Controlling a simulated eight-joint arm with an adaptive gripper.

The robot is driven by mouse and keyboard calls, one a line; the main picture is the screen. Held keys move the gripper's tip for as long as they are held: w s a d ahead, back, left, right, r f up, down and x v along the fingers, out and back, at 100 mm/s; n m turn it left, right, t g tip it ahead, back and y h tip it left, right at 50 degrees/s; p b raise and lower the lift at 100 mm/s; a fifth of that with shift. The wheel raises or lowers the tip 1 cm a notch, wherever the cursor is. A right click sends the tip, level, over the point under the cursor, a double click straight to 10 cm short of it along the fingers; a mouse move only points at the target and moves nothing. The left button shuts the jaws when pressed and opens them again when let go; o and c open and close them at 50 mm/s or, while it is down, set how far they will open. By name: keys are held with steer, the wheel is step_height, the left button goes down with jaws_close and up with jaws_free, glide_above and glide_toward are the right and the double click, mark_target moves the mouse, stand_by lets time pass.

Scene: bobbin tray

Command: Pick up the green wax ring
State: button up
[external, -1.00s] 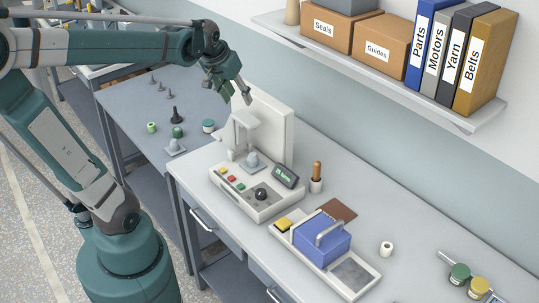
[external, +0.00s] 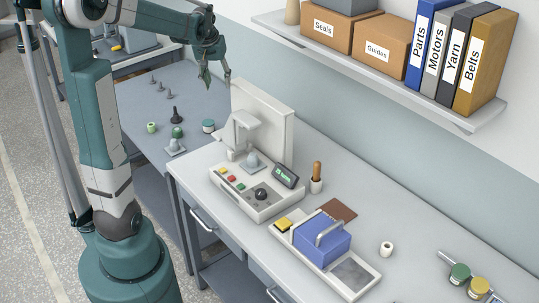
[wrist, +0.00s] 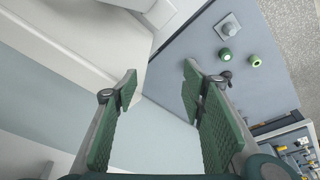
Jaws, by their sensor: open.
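In the wrist view the ring (wrist: 256,61) shows at the upper right, outside the span of the jaws. My gripper (external: 216,77) is open and empty, high above the back of that table, to the right of the ring and well apart from it. Its two green-padded fingers (wrist: 160,75) are spread wide in the wrist view.
A white machine (external: 262,125) stands to the right. The table's front left is clear.

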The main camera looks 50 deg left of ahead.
steer(key=a+f+n, duration=0.2)
steer(key=a+f, duration=0.4)
steer(key=a, duration=0.6)
steer(key=n+g+h+b, duration=0.2)
steer(key=n+g+b, duration=0.1)
steer(key=n+b, duration=0.15)
glide_above(169, 131)
steer(key=a+p, duration=0.1)
steer(key=a, duration=0.1)
step_height(169, 131, down, 23)
steer(key=shift+w, duration=0.2)
steer(key=shift+n, duration=0.25)
steer(key=shift+d+f, duration=0.1)
steer(key=shift+f, duration=1.15)
steer(key=shift+f, duration=2.6)
